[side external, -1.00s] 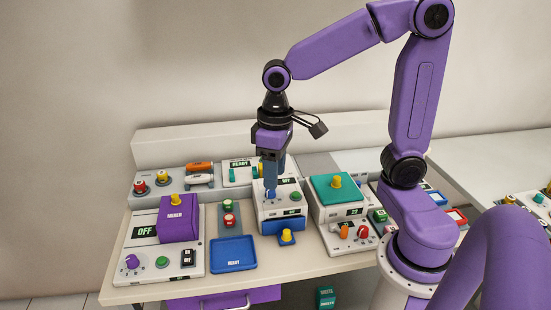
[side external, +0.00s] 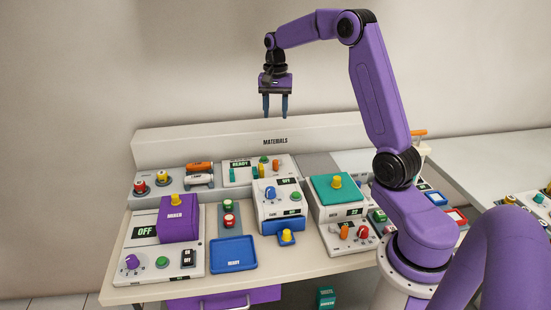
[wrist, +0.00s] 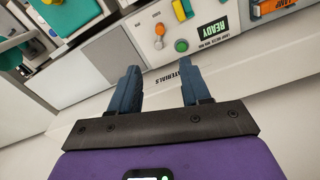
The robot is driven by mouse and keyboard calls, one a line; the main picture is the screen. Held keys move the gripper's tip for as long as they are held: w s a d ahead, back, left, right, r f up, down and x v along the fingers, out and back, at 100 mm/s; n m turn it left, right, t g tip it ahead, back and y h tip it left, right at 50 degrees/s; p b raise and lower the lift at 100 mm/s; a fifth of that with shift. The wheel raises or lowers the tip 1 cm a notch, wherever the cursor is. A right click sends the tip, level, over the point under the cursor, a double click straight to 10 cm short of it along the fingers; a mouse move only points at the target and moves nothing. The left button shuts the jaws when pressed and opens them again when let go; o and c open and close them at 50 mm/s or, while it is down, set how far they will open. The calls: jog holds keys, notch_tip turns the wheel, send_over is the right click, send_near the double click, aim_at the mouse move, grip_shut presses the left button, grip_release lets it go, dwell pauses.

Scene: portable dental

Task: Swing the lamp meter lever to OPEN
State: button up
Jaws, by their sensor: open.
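The panel that seems to be the lamp meter (side external: 228,181) stands at the back of the bench with a READY display. In the wrist view, this white panel (wrist: 208,56) carries small lettering, a teal lever-like part (wrist: 183,10), an orange part (wrist: 159,29) and a green button (wrist: 181,45). Which part is the lever, and any OPEN mark, I cannot tell. My gripper (side external: 276,112) is open and empty, fingers pointing down, high above the back ledge. In the wrist view, my gripper (wrist: 163,88) shows its two fingers apart, short of the panel and touching nothing.
A device with a blue knob (side external: 270,192) stands in front of the panel. A purple mixer block (side external: 178,222) is left, a teal-topped box (side external: 334,188) right. An orange cylinder (side external: 200,167) lies left of the panel. The MATERIALS back ledge (side external: 200,143) rises behind. Air around the gripper is clear.

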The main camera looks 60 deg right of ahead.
aim_at(276, 161)
notch_tip(276, 161, down, 17)
jog(key=shift+f, duration=0.1)
dwell(0.5)
grip_shut()
